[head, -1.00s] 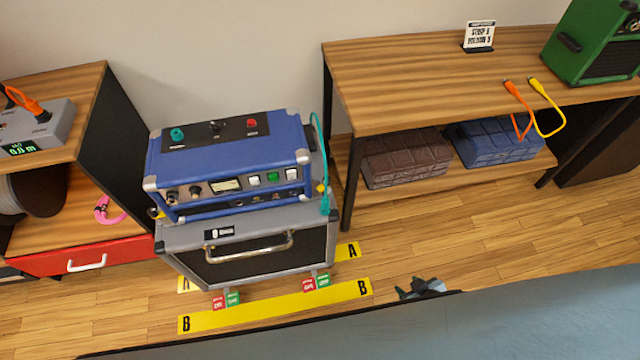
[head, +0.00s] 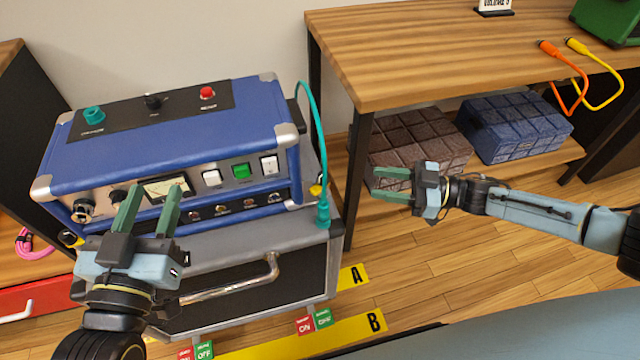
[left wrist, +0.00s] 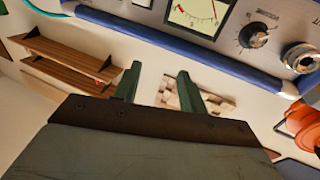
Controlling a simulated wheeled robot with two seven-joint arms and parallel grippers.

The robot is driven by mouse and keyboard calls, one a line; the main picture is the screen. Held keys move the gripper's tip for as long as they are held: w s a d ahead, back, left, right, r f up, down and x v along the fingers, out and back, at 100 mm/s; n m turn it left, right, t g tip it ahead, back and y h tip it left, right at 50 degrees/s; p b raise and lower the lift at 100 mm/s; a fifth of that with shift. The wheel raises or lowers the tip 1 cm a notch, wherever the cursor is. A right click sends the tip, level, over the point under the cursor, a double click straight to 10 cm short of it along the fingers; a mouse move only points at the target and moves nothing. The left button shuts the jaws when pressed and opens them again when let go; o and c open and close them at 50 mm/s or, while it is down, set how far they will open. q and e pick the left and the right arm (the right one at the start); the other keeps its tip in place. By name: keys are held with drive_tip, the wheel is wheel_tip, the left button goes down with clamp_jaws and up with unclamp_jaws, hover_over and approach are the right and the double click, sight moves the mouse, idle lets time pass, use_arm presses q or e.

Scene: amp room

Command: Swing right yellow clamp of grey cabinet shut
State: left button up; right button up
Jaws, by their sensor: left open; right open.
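The grey cabinet (head: 265,238) stands on the floor with a blue amp unit (head: 165,150) on top. The right yellow clamp (head: 317,190) shows small at the unit's right side, beside the teal cable; its exact angle is too small to tell. The left yellow clamp (head: 71,239) is at the left side, partly hidden. My left gripper (head: 153,198) is open and empty in front of the unit's meter; its fingers also show in the left wrist view (left wrist: 157,88). My right gripper (head: 379,184) is open and empty, right of the right clamp, its fingers pointing left.
A teal cable (head: 316,150) hangs down the unit's right side close to the right clamp. A wooden table (head: 430,55) with a dark leg (head: 355,190) stands to the right. Brown (head: 420,140) and blue (head: 515,125) cases lie on its shelf.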

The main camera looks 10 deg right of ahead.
drive_tip(key=b, duration=0.2)
approach(328, 182)
drive_tip(key=w+a, duration=0.2)
drive_tip(key=shift+g, duration=0.3)
drive_tip(key=x, duration=0.2)
drive_tip(key=b+x, duration=0.1)
drive_tip(key=x, duration=0.4)
drive_tip(key=shift+a+r+b, duration=0.2)
drive_tip(key=shift+r+b, duration=0.1)
drive_tip(key=shift+b, duration=0.05)
use_arm(q)
drive_tip(key=s+r+t+h, duration=0.2)
drive_tip(key=s+r+t, duration=0.2)
drive_tip(key=r+t, duration=0.3)
drive_tip(key=shift+r+t, duration=0.4)
drive_tip(key=shift+r, duration=0.4)
use_arm(e)
drive_tip(key=shift+w+a, duration=0.25)
drive_tip(key=shift+a, duration=0.3)
use_arm(q)
drive_tip(key=shift+a, duration=0.1)
